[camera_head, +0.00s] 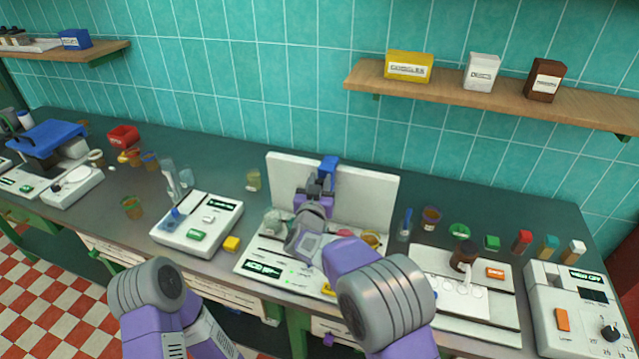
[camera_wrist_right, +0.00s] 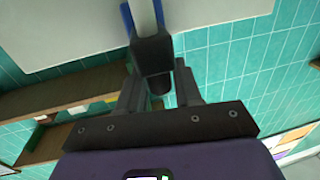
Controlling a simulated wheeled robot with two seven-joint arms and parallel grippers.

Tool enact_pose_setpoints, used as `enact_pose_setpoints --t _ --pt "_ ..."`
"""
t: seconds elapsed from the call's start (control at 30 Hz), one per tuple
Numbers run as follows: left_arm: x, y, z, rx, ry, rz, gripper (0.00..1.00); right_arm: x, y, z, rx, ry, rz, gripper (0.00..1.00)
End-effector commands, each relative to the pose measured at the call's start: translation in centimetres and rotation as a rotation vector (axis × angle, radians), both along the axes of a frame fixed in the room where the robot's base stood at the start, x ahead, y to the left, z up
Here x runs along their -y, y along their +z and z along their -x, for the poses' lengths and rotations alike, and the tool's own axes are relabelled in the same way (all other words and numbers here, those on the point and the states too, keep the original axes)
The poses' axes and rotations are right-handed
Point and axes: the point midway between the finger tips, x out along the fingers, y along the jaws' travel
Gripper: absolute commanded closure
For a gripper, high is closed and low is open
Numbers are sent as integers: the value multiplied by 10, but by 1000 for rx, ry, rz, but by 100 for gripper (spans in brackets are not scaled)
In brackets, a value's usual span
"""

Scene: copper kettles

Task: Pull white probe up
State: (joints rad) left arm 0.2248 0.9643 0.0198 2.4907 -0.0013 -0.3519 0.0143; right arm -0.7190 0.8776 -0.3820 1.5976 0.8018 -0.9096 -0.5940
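My right gripper (camera_head: 318,186) is in front of the upright white panel of the middle machine, just below a blue part (camera_head: 329,164). In the right wrist view, a pale bar with a blue edge (camera_wrist_right: 143,16), which may be the white probe, ends in a black block (camera_wrist_right: 152,54). The two dark fingers of the right gripper (camera_wrist_right: 157,78) stand on either side of this block. Whether they press on it I cannot tell. My right forearm and hand hide much of the machine. My left arm shows at the lower left, but its gripper is out of view.
The white machine base (camera_head: 262,267) holds small coloured items. A white balance-like device (camera_head: 197,225) stands to the left and a white device with a dial (camera_head: 575,315) to the far right. Bottles and cups line the counter. A wooden shelf (camera_head: 480,92) with boxes hangs above.

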Motion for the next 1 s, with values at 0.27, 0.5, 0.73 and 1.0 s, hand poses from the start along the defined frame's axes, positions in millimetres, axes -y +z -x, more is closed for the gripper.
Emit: enact_pose_setpoints --t 0.27,0.5,0.73,1.0 --pt "0 0 0 0 0 0 57 0 0 0 0 0 1 52" --pt "0 0 0 0 0 0 57 -3 0 11 -1 2 0 52" --pt "0 1 0 0 0 0 57 -8 1 46 -1 2 0 52" --pt "0 1 0 0 0 0 57 -12 0 73 0 1 0 52"
